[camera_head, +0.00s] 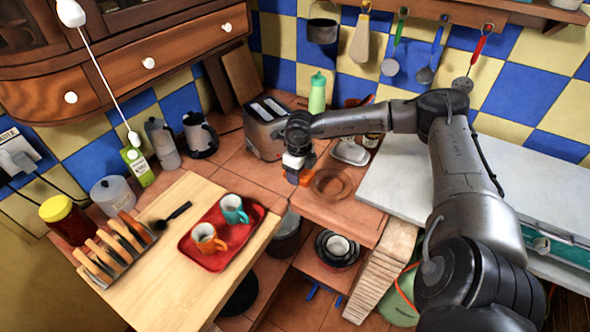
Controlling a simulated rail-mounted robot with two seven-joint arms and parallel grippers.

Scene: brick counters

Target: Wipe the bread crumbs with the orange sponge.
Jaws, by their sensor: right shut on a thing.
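My right gripper (294,172) is at the end of the arm that comes in from the right. It hangs low over the tiled counter, in front of the toaster. It is shut on the orange sponge (304,180), of which only a small orange part shows beneath the fingers. A brown round plate or board (331,184) lies on the counter just right of the sponge. I cannot make out the bread crumbs at this size. Whether the sponge touches the counter is hard to tell. My left gripper is not in view.
A toaster (267,128) stands behind the gripper, with a green bottle (317,93) and a butter dish (350,151) nearby. Front left, a wooden board (170,290) holds a red tray (213,262) with two cups. A pale worktop (400,181) is at right.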

